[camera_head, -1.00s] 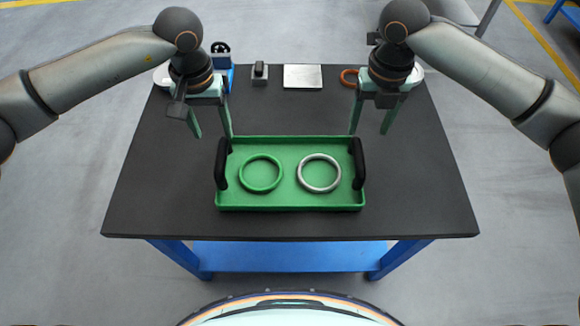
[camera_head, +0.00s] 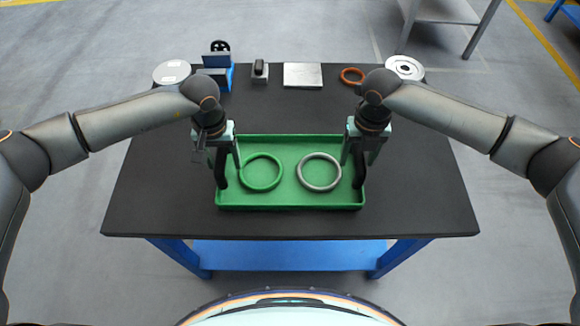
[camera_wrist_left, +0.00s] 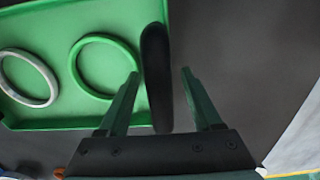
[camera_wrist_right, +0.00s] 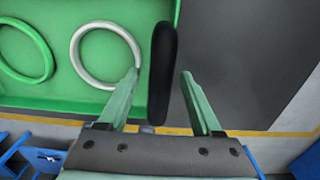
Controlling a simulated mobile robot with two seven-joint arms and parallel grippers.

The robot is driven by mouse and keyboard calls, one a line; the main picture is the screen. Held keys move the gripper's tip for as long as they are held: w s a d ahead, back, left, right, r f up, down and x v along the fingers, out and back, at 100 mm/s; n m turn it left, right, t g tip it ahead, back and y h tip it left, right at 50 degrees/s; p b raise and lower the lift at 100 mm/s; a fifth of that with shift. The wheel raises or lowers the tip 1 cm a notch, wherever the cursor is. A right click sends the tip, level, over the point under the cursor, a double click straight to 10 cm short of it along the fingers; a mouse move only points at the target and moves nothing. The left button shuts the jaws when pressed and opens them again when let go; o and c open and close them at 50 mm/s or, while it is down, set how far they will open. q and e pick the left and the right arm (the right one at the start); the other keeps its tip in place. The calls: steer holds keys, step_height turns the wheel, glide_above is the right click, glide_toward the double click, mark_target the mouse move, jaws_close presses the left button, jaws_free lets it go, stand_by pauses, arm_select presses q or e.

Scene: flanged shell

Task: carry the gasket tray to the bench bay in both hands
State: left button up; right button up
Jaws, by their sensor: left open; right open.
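The green gasket tray (camera_head: 290,200) lies flat on the dark bench top, with a black handle at each end. It holds a green ring (camera_head: 260,187) on the left and a grey-white ring (camera_head: 319,187) on the right. My left gripper (camera_wrist_left: 157,85) is open, with its fingers on either side of the left handle (camera_wrist_left: 157,70). My right gripper (camera_wrist_right: 160,85) is open, with its fingers on either side of the right handle (camera_wrist_right: 162,70). Neither gripper is closed on its handle. In the head view the grippers partly hide both handles.
Along the bench's (camera_head: 290,225) back edge stand a round pale disc (camera_head: 171,72), a blue fixture (camera_head: 218,70), a small grey block (camera_head: 260,72), a metal plate (camera_head: 302,76), an orange ring (camera_head: 352,76) and a white round part (camera_head: 404,68). The bench beside the tray is clear.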

arm_select(q)
steer(key=c, duration=1)
arm_select(e)
steer(key=c, duration=1)
arm_select(q)
jaws_close()
arm_select(e)
jaws_close()
arm_select(q)
steer(key=shift+d+r, duration=0.15)
steer(key=shift+d, duration=0.1)
arm_select(e)
steer(key=shift+r, duration=0.1)
